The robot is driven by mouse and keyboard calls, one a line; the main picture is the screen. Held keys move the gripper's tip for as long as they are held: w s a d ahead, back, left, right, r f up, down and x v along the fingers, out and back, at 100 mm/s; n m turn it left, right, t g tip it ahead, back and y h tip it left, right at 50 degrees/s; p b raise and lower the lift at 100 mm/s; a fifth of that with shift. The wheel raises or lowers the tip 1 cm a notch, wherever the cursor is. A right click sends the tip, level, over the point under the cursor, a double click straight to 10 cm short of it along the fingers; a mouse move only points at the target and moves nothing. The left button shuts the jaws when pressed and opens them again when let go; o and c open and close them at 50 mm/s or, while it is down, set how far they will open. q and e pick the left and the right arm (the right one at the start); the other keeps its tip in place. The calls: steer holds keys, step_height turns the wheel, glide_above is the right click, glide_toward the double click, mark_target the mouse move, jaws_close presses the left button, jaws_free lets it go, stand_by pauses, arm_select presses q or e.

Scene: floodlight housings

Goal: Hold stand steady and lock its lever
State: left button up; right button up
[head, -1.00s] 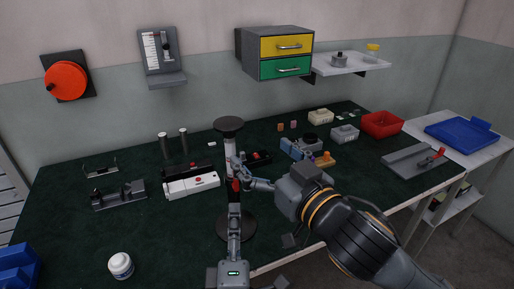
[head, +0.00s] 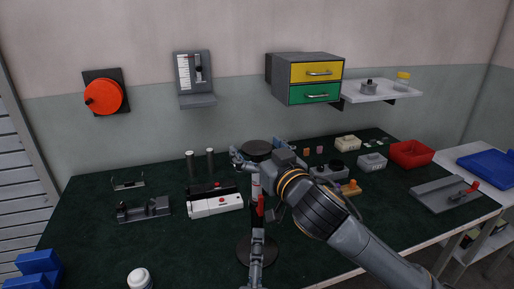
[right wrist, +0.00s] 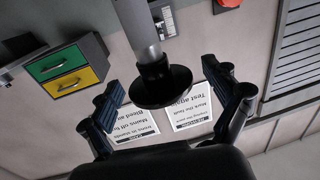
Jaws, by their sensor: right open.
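The stand is a pale upright column (head: 256,183) with a dark round top disc (head: 257,147) and a dark round base (head: 244,252) on the bench. A red lever (head: 261,206) is on the column. My right gripper (head: 242,158) is open near the top disc. In the right wrist view, the disc (right wrist: 160,90) and column (right wrist: 136,22) show between its two spread fingers, with no visible grip. My left gripper (head: 257,228) is lower, in front of the column near the lever. It is seen edge-on, so its finger gap and contact are hidden.
A grey bracket (head: 143,210) lies left. A white jar (head: 139,278) is at front left. Small boxes and a red bin (head: 411,154) occupy the right. The green bench left of the stand has free room.

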steer(key=shift+c, duration=0.2)
steer(key=c, duration=1.4)
steer(key=o, duration=1.1)
steer(key=c, duration=1)
